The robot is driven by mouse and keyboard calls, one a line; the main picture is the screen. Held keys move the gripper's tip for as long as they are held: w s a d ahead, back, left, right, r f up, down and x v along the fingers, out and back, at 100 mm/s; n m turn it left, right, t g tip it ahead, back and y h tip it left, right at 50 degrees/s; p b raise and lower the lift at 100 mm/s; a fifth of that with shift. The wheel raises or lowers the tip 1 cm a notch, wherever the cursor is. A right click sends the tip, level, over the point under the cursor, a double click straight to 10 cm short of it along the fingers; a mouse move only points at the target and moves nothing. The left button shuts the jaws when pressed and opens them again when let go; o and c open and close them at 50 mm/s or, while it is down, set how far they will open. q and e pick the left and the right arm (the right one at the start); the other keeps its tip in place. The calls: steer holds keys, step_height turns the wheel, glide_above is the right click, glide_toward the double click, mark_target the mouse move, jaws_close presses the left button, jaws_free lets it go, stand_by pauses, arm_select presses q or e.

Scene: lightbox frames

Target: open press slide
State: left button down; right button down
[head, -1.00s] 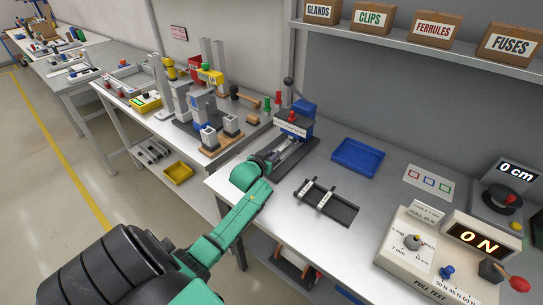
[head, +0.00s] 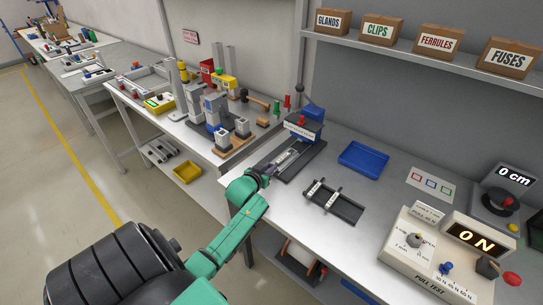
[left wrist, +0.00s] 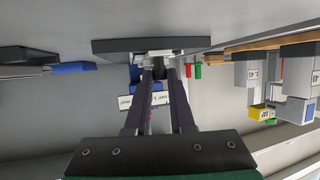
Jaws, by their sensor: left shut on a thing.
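My left gripper (head: 268,172) is at the outer end of the slide. In the left wrist view the two long dark fingers of this gripper (left wrist: 159,76) close on a small dark handle (left wrist: 158,70) at the slide's end. The press's blue head and label (left wrist: 138,101) show partly behind the fingers. My right gripper is not seen.
A blue tray (head: 363,159) and a black rack (head: 332,203) lie right of the press. A pull-test box (head: 425,262) stands at the right. A second bench with blocks and fixtures (head: 215,115) is at the left. Bare bench lies around the rack.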

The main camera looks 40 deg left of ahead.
arm_select(q)
steer(key=shift+w+f, duration=0.1)
steer(key=shift+w, duration=0.15)
steer(key=c, duration=0.8)
jaws_free()
steer(key=shift+o, duration=0.2)
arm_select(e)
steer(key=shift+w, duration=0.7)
arm_select(q)
steer(key=v, duration=1.4)
steer(key=shift+s, duration=0.35)
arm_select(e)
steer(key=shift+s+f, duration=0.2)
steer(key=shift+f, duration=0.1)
arm_select(q)
steer(key=shift+d, duration=0.1)
